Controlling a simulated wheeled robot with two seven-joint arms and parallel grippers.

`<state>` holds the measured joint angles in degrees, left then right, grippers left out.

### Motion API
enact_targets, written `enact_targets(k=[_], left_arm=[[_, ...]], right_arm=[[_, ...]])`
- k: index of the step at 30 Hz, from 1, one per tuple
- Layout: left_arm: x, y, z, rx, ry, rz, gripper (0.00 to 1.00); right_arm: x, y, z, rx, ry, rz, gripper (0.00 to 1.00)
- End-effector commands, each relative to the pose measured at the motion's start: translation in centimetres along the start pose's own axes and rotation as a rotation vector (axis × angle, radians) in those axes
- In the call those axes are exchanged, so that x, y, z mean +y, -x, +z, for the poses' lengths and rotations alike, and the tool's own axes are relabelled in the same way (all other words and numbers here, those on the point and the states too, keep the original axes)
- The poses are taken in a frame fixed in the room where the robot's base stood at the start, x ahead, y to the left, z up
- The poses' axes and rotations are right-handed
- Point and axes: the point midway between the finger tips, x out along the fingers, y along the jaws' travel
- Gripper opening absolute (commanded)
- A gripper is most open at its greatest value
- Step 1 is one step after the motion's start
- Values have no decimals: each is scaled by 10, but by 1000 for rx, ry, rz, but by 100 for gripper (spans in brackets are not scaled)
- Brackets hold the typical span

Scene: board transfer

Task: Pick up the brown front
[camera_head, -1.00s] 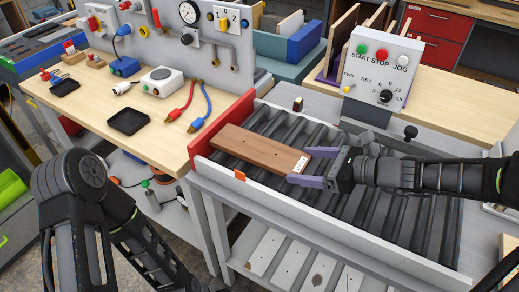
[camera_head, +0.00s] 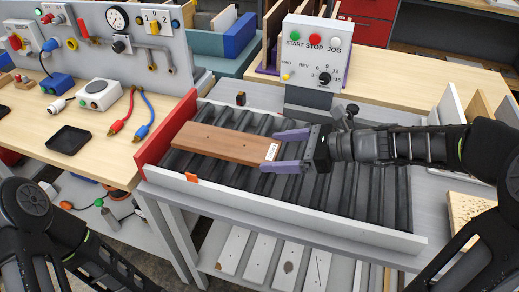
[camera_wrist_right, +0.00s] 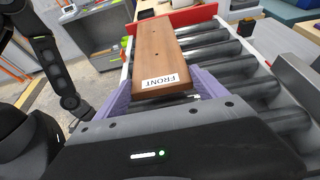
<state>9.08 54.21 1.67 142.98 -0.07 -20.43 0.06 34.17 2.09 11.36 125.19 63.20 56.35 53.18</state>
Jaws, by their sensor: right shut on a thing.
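The brown front (camera_head: 222,143) is a flat wooden board with small holes and a white label at its right end. It lies lengthwise along the roller conveyor (camera_head: 345,190), its far end near the red end stop. In the right wrist view the board (camera_wrist_right: 160,50) runs away from the gripper, its label reading FRONT. My right gripper (camera_head: 271,152) is shut on the labelled end, one purple finger along each long side. I cannot tell any gap between board and rollers. My left arm shows at the lower left, but its gripper is out of view.
A red end stop (camera_head: 165,138) closes the conveyor's left end, and a white rail (camera_head: 290,213) with an orange clip runs along its front. A control box (camera_head: 311,50) stands behind. The workbench (camera_head: 35,120) at left holds a black tray and cables. Rollers right of the gripper are clear.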

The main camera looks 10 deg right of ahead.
Motion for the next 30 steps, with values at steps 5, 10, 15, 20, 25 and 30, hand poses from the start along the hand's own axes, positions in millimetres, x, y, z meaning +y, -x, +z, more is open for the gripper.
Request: enact_targets(k=[5,10,15,20,25,30], left_arm=[[-2,-5,0,0,0,0,0],[-3,-8,0,1,0,0,0],[-4,-9,0,1,0,0,0],[-4,-10,0,1,0,0,0],[-4,-9,0,1,0,0,0],[-4,-9,0,1,0,0,0]], right_arm=[[-1,51,-22,0,-1,-6,33],[0,89,-38,0,0,-3,33],[0,111,-46,-1,0,-1,33],[0,118,-48,-2,0,0,33],[0,118,-48,-2,1,0,33],[0,118,-48,-2,1,0,33]])
